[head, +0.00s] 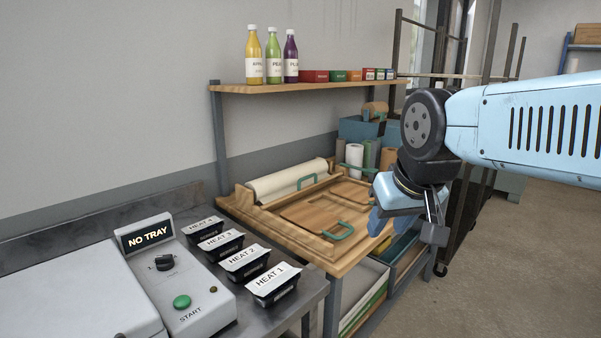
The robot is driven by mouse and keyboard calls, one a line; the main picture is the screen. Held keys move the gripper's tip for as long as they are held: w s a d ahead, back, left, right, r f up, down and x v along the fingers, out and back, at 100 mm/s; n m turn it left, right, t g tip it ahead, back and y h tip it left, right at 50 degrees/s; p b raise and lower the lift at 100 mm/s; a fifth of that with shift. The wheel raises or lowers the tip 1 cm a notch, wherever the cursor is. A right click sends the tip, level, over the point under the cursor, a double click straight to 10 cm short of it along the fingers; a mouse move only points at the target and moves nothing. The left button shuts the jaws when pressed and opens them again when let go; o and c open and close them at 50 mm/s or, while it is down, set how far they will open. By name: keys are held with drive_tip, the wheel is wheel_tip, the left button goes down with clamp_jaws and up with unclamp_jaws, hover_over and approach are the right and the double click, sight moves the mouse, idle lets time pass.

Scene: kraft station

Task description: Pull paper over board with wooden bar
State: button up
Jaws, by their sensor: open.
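A white paper roll (287,181) lies in a wooden holder at the back of the wooden bench top. A wooden bar (318,187) with a green handle runs along the front of the roll. In front of it lies a brown wooden board (312,210), which shows bare wood with no paper over it. Another green handle (338,231) stands near the board's front edge. My gripper (405,226) is open and empty, to the right of the board and apart from the bar. It hides part of the bench's right side.
A shelf (300,88) with three bottles and small boxes hangs above the bench. Upright rolls (355,158) and a blue bin (355,128) stand at its back right. A heating station (180,285) with several black trays stands at the left. Open floor lies at the right.

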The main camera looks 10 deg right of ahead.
drive_tip(key=w+r+m, duration=0.2)
drive_tip(key=w+r, duration=0.1)
drive_tip(key=w, duration=0.4)
drive_tip(key=w+r+m, duration=0.1)
drive_tip(key=w+r, duration=0.3)
drive_tip(key=w, duration=0.3)
drive_tip(key=w+a+f+m+g+h, duration=0.15)
drive_tip(key=w+m, duration=0.45)
drive_tip(key=w, duration=2.5)
drive_tip(key=w+a+f+m, duration=0.2)
drive_tip(key=w+f, duration=0.6)
drive_tip(key=w, duration=0.5)
drive_tip(key=shift+h, duration=0.45)
drive_tip(key=x, duration=1.3)
drive_tip(key=shift+w+f, duration=0.1)
drive_tip(key=shift+c, duration=0.3)
